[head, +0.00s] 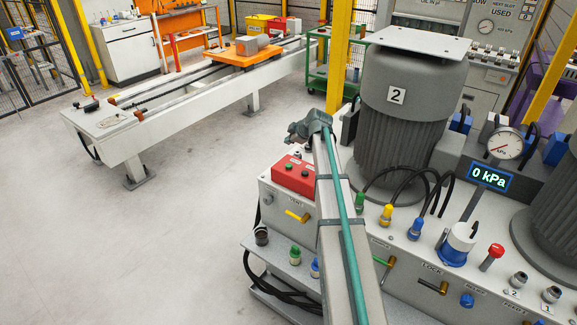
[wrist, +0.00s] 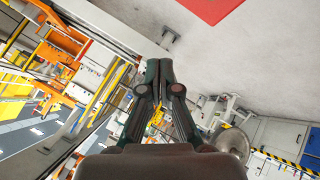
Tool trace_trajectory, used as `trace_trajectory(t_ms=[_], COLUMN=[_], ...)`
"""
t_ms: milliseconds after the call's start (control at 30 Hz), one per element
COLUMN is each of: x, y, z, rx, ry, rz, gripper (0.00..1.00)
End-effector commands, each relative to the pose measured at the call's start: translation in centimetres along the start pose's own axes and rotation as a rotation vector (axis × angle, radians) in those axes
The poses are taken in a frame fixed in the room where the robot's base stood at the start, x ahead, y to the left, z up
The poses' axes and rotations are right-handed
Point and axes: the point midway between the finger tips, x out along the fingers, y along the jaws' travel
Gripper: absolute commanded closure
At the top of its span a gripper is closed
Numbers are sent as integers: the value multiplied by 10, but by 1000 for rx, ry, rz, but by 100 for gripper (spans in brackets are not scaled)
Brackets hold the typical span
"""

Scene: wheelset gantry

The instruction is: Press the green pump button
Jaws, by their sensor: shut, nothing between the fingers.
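A red control box (head: 293,177) sits on the grey cabinet left of the pump motor in the head view. Small green buttons (head: 289,167) show on its top face; any labels are too small to read. My arm passes close along its right side. My gripper (head: 298,131) appears above and behind the box in the picture, apart from the buttons. In the wrist view my gripper (wrist: 160,65) is shut and empty, its fingertips together. A red patch (wrist: 205,8) shows at the top of the wrist view; I cannot tell what it is.
A large grey motor marked 2 (head: 395,125) stands right of my arm. A display (head: 488,178) reads 0 kPa, beside a round gauge (head: 504,144). Hoses, valve handles and a red knob (head: 495,251) crowd the cabinet top. Open floor (head: 130,240) lies to the left.

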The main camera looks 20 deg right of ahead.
Motion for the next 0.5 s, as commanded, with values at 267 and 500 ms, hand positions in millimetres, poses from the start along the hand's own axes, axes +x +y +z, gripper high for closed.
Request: trace_trajectory(t_ms=[267,500], x=[2,14], y=[-2,-10], z=[2,10], rx=[2,3], ry=[0,0], rz=[-1,-1], gripper=[100,100])
